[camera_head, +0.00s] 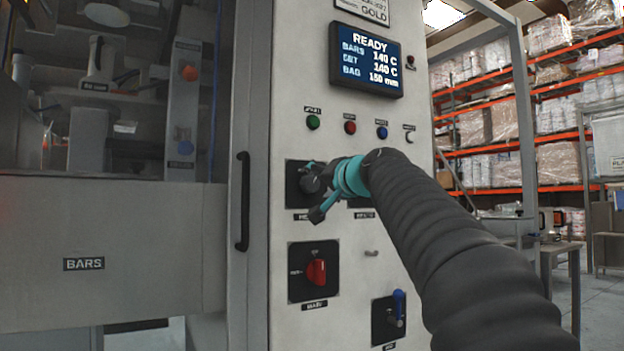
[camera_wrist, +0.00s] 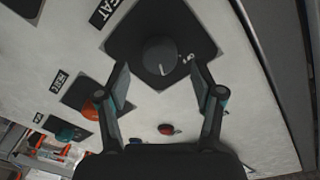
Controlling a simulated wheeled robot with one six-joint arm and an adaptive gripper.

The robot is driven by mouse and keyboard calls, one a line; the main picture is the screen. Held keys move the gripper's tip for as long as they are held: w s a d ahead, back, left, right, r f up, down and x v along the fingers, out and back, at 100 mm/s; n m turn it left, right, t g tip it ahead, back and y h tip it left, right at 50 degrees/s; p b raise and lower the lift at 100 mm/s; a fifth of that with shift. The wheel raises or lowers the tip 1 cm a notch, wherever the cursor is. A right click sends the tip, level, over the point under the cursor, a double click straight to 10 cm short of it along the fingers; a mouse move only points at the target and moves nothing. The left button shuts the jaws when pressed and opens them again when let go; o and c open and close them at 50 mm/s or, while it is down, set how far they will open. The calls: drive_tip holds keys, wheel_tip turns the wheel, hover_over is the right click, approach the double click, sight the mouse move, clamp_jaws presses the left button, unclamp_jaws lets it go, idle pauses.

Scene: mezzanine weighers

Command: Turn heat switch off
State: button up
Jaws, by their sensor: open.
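The heat switch (camera_head: 296,187) is a dark round knob on a black square plate, on the front of the grey control cabinet. The wrist view shows its knob (camera_wrist: 158,52) with a short white mark on it, and white markings on the plate to its right. The label beside the plate reads "EAT", its start cut off. My gripper (camera_head: 316,191) is at the switch, its teal and dark fingers spread. In the wrist view my gripper (camera_wrist: 161,82) is open, a finger to each side of the knob; contact cannot be told.
A screen (camera_head: 365,58) reads READY above a row of coloured buttons. Below the switch is a red main knob (camera_head: 316,272), and a blue-handled switch (camera_head: 398,304) is lower right. An orange knob (camera_wrist: 91,109) is close to my left finger. A black door handle (camera_head: 243,201) stands out left.

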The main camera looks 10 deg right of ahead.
sight(310, 184)
drive_tip(key=shift+p+x, duration=0.3)
drive_tip(key=shift+x, duration=1.1)
drive_tip(key=c, duration=1.1)
drive_tip(key=shift+c, duration=0.2)
